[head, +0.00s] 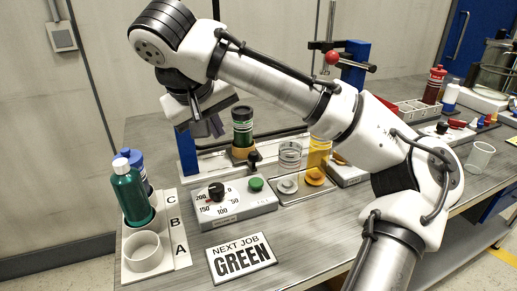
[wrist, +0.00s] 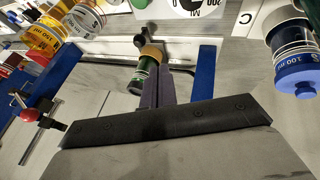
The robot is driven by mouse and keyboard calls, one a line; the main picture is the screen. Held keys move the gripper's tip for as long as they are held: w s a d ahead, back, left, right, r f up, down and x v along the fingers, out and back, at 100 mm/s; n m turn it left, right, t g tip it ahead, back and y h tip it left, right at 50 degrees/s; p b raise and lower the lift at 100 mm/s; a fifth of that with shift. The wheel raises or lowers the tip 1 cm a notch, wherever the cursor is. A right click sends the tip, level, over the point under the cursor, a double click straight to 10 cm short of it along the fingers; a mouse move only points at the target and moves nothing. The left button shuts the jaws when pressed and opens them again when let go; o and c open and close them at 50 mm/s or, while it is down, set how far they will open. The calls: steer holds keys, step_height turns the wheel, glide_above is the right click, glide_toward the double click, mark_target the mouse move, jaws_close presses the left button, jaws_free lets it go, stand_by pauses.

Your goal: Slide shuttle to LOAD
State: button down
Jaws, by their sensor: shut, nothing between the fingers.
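The shuttle is most likely the orange-yellow holder (head: 243,152) carrying a green container with a dark lid (head: 242,122), with a black knob (head: 253,160) at its front. It sits on a pale rail (head: 215,166) between blue posts. In the wrist view the holder (wrist: 152,52), green container (wrist: 138,82) and black knob (wrist: 138,27) show beyond the fingers. My gripper (head: 212,128) is shut and empty, left of the container in the head view and above the rail. In the wrist view its fingers (wrist: 152,90) overlap the container's side; I cannot tell whether they touch. No LOAD marking is readable.
A dial panel (head: 228,207) with a green button stands in front of the rail. A rack marked A, B, C (head: 178,240) holds green and blue bottles at left. A "NEXT JOB GREEN" sign (head: 240,258) lies in front. The left blue post (head: 187,155) stands near my gripper.

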glide_toward(243, 152)
steer(key=s+a+f, duration=0.2)
steer(key=s, duration=0.2)
steer(key=d, duration=0.1)
steer(key=w+d+f, duration=0.1)
steer(key=d+f, duration=0.1)
steer(key=shift+w, duration=0.4)
steer(key=shift+w+d+f, duration=0.2)
steer(key=shift+w+d, duration=0.05)
steer(key=shift+d, duration=0.15)
steer(key=d, duration=0.2)
steer(key=w+d, duration=0.1)
steer(key=d, duration=0.1)
steer(key=shift+w+d+p, duration=0.2)
steer(key=shift+d+p, duration=0.05)
steer(key=shift+p, duration=0.15)
